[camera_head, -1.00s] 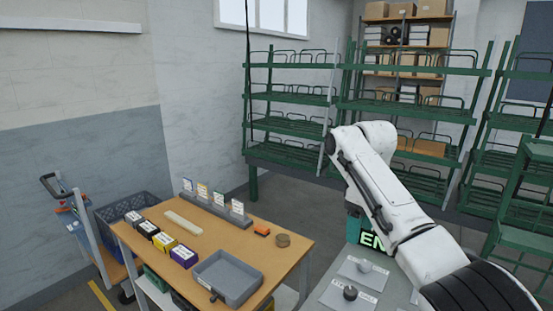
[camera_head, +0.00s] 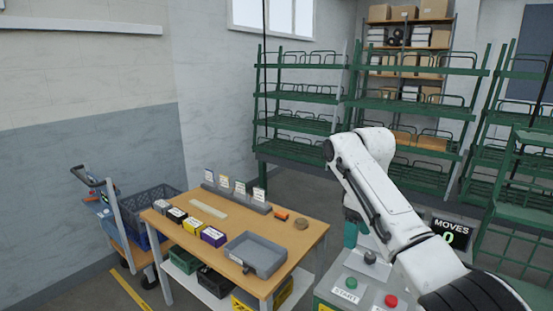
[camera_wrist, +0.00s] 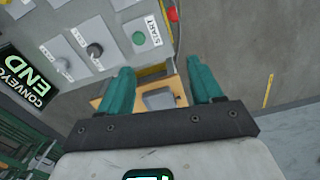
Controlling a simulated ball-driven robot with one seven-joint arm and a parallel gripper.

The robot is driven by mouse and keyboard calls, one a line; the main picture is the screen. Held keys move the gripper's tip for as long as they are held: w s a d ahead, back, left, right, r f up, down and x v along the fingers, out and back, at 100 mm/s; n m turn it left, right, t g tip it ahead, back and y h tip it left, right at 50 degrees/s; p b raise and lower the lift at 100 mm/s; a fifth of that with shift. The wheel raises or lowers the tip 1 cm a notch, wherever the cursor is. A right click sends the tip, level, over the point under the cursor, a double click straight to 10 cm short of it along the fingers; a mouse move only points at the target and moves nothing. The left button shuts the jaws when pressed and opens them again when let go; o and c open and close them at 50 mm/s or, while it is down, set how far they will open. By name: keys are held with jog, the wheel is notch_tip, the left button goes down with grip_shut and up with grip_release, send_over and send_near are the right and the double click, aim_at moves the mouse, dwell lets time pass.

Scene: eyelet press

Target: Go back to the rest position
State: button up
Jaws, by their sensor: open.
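My gripper (camera_wrist: 162,84) is open in the wrist view, with its two teal fingers apart and nothing between them. The wrist view looks past the fingers at the panel (camera_wrist: 108,28), with a green START button (camera_wrist: 138,38) and a dark knob (camera_wrist: 94,50). No finger visibly touches the panel.
A wooden worktable (camera_head: 170,228) stands left of my arm, bearing a grey tray (camera_head: 256,254), several small boxes and a card rack (camera_head: 236,199). A cart (camera_head: 133,250) stands at far left. Green racks (camera_head: 300,95) line the back. A MOVES display (camera_head: 450,233) is right of my forearm.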

jog(key=s+a+f+m+y+b, duration=0.15)
jog(key=s+f, duration=0.25)
jog(key=f, duration=0.6)
jog(key=s+a+f+b, duration=0.2)
jog(key=s+f, duration=0.2)
jog(key=f, duration=0.6)
jog(key=s+f+m+b, duration=0.2)
jog(key=s+f, duration=0.9)
jog(key=f, duration=0.1)
jog(key=s+d+f+m+b, duration=0.1)
jog(key=s+d, duration=0.3)
jog(key=s, duration=0.6)
jog(key=s+d+f+m+h+b, duration=0.1)
jog(key=s+d+f+m, duration=0.2)
jog(key=s, duration=0.7)
jog(key=s+d+f+m+t+b, duration=0.1)
jog(key=s+d, duration=0.3)
jog(key=s, duration=0.6)
jog(key=shift+d+f+m+h+b, duration=0.4)
jog(key=shift+f+b, duration=0.2)
jog(key=shift+f, duration=0.3)
